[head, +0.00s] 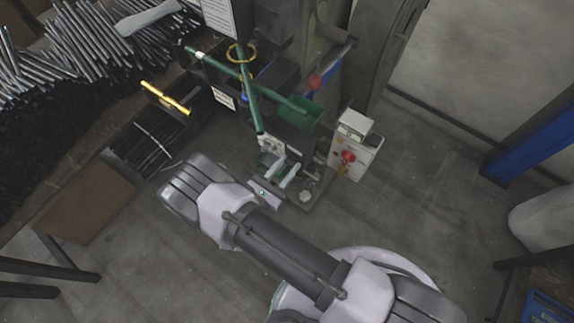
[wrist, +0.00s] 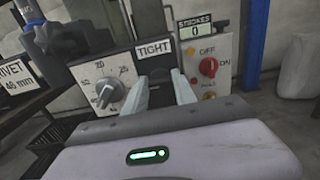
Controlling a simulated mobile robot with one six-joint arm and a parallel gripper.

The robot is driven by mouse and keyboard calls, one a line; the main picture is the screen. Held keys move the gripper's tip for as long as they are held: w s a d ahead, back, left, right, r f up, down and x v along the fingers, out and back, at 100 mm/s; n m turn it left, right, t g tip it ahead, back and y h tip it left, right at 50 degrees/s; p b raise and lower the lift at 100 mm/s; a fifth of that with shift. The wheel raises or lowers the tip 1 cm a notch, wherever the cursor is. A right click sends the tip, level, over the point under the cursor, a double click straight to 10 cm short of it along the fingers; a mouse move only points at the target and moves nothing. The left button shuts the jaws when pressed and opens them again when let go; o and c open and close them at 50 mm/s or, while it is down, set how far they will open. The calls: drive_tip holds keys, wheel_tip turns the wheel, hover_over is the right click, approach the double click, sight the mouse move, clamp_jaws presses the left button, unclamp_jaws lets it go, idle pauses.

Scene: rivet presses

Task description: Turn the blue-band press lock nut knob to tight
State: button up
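The press (head: 285,135) stands at upper centre in the head view, its front facing my arm. In the wrist view a white TIGHT label (wrist: 154,48) sits on its dark front panel. Below the label a dark rounded shape (wrist: 158,77), possibly the lock nut knob, shows partly between my fingers; its turn position is unclear. My gripper (wrist: 162,92) has its two pale fingers apart, close in front of the panel. I cannot tell whether they touch the knob. In the head view my gripper (head: 280,175) is at the press's lower front.
A grey dial (wrist: 106,93) with a numbered scale is just left of my fingers. A control box (head: 355,145) with a red switch (wrist: 208,67) and a stroke counter (wrist: 195,28) reading 0 stands to the right. Metal rods (head: 75,50) pile up at upper left.

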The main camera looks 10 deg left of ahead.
drive_tip(key=shift+m, duration=0.4)
clamp_jaws()
drive_tip(key=m+b, duration=0.1)
drive_tip(key=m, duration=0.3)
drive_tip(key=m+b, duration=0.1)
drive_tip(key=m, duration=0.3)
drive_tip(key=shift+d+f+m, duration=0.1)
drive_tip(key=shift+m, duration=0.2)
drive_tip(key=m, duration=0.4)
drive_tip(key=shift+s+f+b, duration=0.1)
drive_tip(key=shift+b, duration=0.25)
drive_tip(key=shift+m+b, duration=0.35)
drive_tip(key=shift+m, duration=1.85)
drive_tip(key=o, duration=1.1)
unclamp_jaws()
drive_tip(key=shift+o, duration=0.2)
